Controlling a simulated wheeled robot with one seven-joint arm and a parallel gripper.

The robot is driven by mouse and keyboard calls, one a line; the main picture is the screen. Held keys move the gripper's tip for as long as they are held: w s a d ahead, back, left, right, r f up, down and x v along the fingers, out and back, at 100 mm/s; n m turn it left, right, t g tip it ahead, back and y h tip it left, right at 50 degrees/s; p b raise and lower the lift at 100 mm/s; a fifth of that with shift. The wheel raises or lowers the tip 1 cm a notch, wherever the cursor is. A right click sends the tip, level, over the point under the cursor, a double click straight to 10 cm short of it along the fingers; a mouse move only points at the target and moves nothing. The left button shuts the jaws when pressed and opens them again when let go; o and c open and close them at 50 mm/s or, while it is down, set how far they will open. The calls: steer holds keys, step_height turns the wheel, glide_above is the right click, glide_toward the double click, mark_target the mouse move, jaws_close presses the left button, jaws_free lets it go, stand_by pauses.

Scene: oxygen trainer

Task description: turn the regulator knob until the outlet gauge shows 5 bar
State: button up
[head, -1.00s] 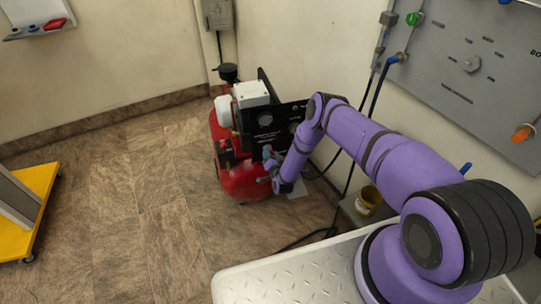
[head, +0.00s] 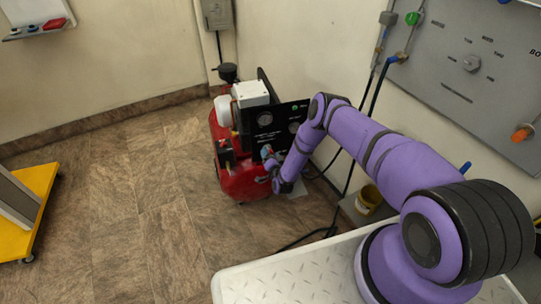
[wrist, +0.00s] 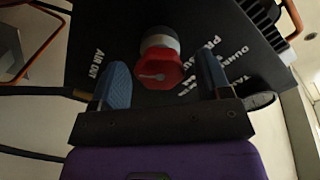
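The regulator knob (wrist: 158,72) is red with a white pointer mark and a grey collar behind it. In the wrist view it sits on a black panel, between the blue fingers of my gripper (wrist: 164,78). The fingers are spread, with a visible gap on each side of the knob. In the head view my gripper (head: 270,160) is at the front of the red compressor (head: 243,182), and the knob is hard to make out there. Two gauges show on the panel, one at left (head: 264,120) and one at right (head: 294,127); their readings are too small to tell.
The black panel (wrist: 100,45) carries white lettering, including "AIR OUT". Hoses run along the wall right of the compressor. A yellow cup (head: 368,199) stands near my base. A yellow cart (head: 38,185) is at far left. The floor between is clear.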

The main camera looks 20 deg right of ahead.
steer(key=s, duration=1)
steer(key=shift+s, duration=0.4)
